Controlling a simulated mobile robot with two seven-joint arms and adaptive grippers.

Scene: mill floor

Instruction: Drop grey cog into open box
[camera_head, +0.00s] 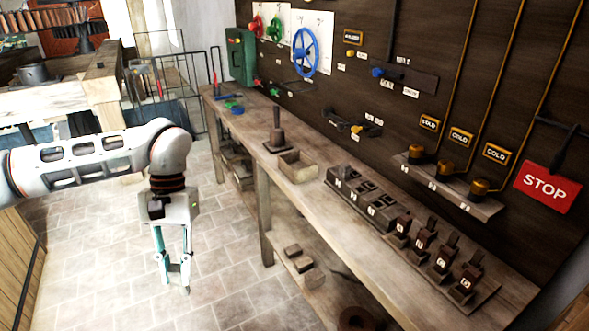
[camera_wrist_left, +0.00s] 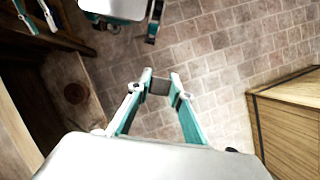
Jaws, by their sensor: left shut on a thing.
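My left gripper (camera_head: 175,277) hangs fingers down over the tiled floor, left of the workbench. It is shut on a small grey piece, which shows between the fingertips in the left wrist view (camera_wrist_left: 160,86). The piece fits the grey cog, but its teeth cannot be made out. An open wooden box (camera_head: 298,167) stands on the bench top, to the right of the gripper and apart from it. White and teal parts of mine show at the top of the left wrist view; whether they include my right gripper's fingers is unclear.
The long bench (camera_head: 236,112) carries an upright dark tool (camera_head: 277,138), a dark slotted block (camera_head: 362,198) and several numbered levers (camera_head: 438,262). Wooden blocks (camera_head: 300,262) lie on its lower shelf. The floor around the gripper is clear.

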